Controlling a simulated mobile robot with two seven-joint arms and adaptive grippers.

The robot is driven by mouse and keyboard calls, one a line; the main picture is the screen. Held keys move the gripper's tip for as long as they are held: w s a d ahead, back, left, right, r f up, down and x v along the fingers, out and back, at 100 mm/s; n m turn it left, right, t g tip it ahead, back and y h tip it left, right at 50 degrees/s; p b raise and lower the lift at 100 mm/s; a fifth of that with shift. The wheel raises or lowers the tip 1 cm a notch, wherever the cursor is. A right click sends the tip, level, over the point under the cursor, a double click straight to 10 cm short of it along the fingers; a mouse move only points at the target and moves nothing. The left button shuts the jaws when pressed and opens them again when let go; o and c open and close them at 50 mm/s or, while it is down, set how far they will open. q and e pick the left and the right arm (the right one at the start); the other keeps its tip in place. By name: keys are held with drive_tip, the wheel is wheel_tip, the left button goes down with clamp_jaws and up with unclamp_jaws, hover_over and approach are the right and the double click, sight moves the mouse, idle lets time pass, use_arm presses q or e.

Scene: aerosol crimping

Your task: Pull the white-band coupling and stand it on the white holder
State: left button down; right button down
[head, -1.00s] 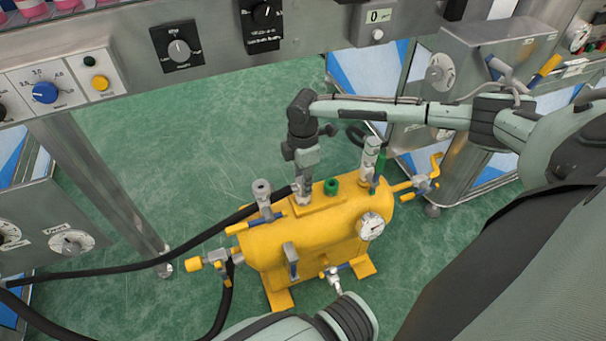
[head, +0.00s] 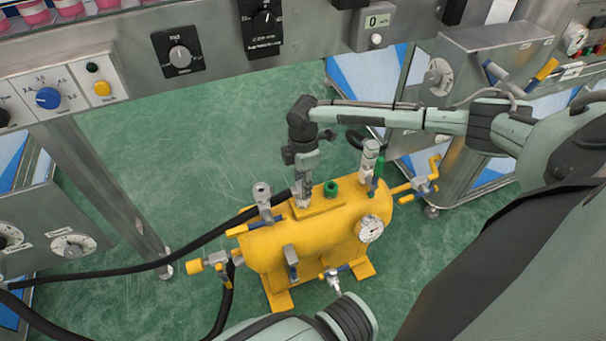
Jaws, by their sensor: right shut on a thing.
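My right gripper (head: 304,200) points down at the top of the yellow tank (head: 285,243), left of a green cap (head: 331,188). It is shut on a small fitting at the end of a black hose (head: 215,232), which I take to be the coupling. The fingers mostly hide the fitting, and I cannot make out a white band. It appears to be at the tank's top plate; I cannot tell whether it is seated or free. I cannot pick out the white holder for certain. Only part of my left arm shows at the bottom edge; its gripper is out of view.
On the tank stand a grey fitting (head: 262,194), a pale upright fitting (head: 370,156) and a pressure gauge (head: 370,229). A yellow-handled valve (head: 422,182) sticks out right. Steel panels with knobs flank the tank. The green floor (head: 215,120) behind it is clear.

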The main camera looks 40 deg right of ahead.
drive_tip(key=shift+f, duration=0.35)
drive_tip(key=shift+p, duration=0.7)
idle(0.9)
idle(0.6)
drive_tip(key=c, duration=1.1)
unclamp_jaws()
drive_tip(key=shift+f, duration=0.1)
wheel_tip(320, 180, up, 12)
drive_tip(key=shift+r, duration=0.1)
